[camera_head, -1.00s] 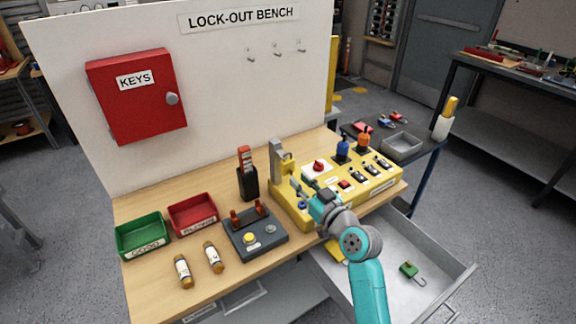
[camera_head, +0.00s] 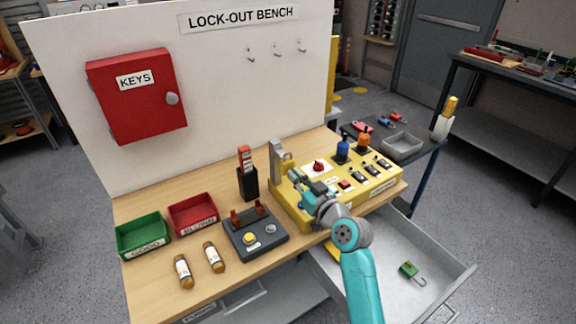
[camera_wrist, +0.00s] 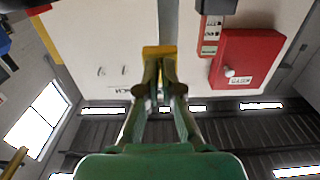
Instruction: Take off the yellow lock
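A small yellow block, which looks like the yellow lock (camera_wrist: 160,50), shows at the tips of my gripper (camera_wrist: 160,72) in the wrist view. The two fingers are drawn close together and appear shut on it. In the head view my gripper (camera_head: 305,192) is low over the left part of the yellow panel (camera_head: 290,212), just right of the upright grey lever (camera_head: 276,163). The lock is hard to tell from the yellow panel there. Whether its shackle is still through the lever hardware cannot be seen.
A blue and an orange knob (camera_head: 364,142) stand at the panel's back. A dark fuse block (camera_head: 256,240), two fuses and red and green bins (camera_head: 142,237) are to the left. The open drawer (camera_head: 440,285) below holds a green padlock (camera_head: 410,269).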

